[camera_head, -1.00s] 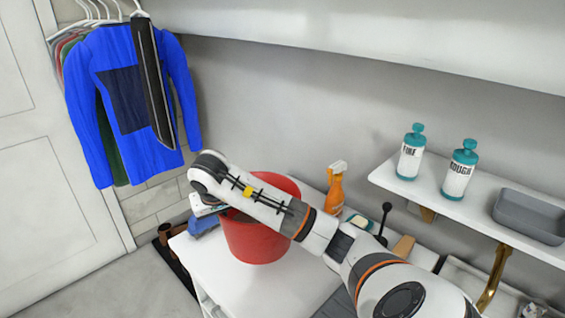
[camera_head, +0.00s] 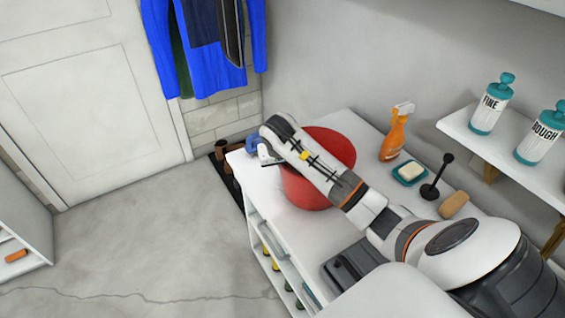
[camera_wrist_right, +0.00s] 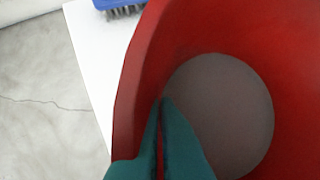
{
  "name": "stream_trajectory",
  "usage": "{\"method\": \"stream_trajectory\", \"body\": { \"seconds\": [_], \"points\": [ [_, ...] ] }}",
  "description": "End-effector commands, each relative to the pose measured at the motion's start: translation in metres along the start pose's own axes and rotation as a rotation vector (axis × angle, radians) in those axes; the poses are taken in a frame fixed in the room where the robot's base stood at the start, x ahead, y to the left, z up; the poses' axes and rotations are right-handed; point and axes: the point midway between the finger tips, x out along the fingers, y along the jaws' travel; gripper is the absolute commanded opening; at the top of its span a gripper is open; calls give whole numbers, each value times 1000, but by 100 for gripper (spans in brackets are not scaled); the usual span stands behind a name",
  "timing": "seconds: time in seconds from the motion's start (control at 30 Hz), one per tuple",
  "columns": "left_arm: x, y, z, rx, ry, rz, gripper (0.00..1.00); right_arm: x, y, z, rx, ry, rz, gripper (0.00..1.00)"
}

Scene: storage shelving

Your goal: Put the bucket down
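The red bucket (camera_head: 330,145) is upright at the white cabinet top (camera_head: 262,190), near its left end. My right arm reaches across the bucket from the lower right and hides part of its mouth. In the right wrist view, the teal fingers of my right gripper (camera_wrist_right: 166,105) are shut on the bucket's wall (camera_wrist_right: 128,115), with red showing between them. The bucket's grey round bottom (camera_wrist_right: 225,110) shows inside; it looks empty. Whether its base touches the cabinet top, I cannot tell. My left gripper is not in view.
A blue brush (camera_head: 253,144) lies left of the bucket. An orange spray bottle (camera_head: 394,138), a soap dish (camera_head: 410,173), a black-handled tool (camera_head: 437,178) and a tan block (camera_head: 454,204) stand to its right. A wall shelf (camera_head: 460,127) holds two bottles. Open floor is left.

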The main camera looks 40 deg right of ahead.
Motion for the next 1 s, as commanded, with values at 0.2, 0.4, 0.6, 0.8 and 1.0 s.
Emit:
{"method": "stream_trajectory", "body": {
  "seconds": [0.2, 0.4, 0.6, 0.8, 1.0],
  "points": [
    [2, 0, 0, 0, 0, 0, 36, 3, 0, -1, -1, 0, 0, 4],
    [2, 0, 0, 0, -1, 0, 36, 2, 0, -1, 0, 0, 0, 24],
    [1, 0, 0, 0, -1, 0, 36, 1, 0, -1, 0, 1, 1, 24],
    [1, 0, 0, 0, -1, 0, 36, -17, -1, 2, 0, -5, 0, 24],
    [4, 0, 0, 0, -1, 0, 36, -60, -1, 2, -1, -6, -1, 24]
  ]
}}
